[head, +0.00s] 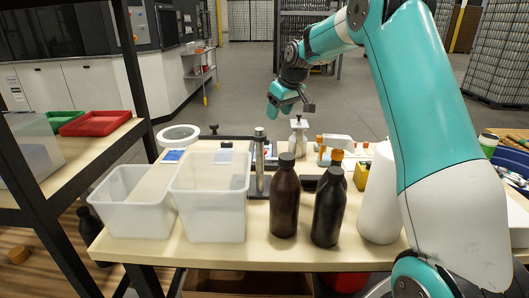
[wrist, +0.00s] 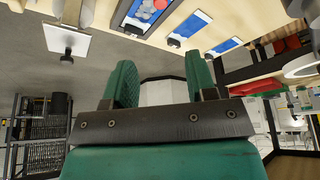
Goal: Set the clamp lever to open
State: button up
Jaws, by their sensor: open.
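My gripper (head: 290,98) is open and empty, in the air above the far side of the workbench. Its two green fingers (wrist: 160,85) stand apart in the wrist view, with nothing between them. A metal post (head: 259,150) stands upright on the bench in the head view, with a dark bar (head: 232,137) running behind it. A small black knob (head: 213,128) shows at the left end of this bar. I cannot tell for certain which part is the clamp lever, or how it is set. My gripper is apart from the post, bar and knob.
Two clear bins (head: 212,200) (head: 130,205) and two dark bottles (head: 284,200) (head: 328,210) crowd the bench front. A white cylinder (head: 380,205) stands beside my arm. A pale block with a knob (head: 298,138) is below my gripper. Blue-faced items (wrist: 187,26) show in the wrist view.

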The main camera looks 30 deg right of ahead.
jog(key=p+x, duration=0.3)
jog(key=x, duration=1.4)
jog(key=shift+s, duration=0.1)
jog(key=shift+a, duration=0.1)
grip_shut()
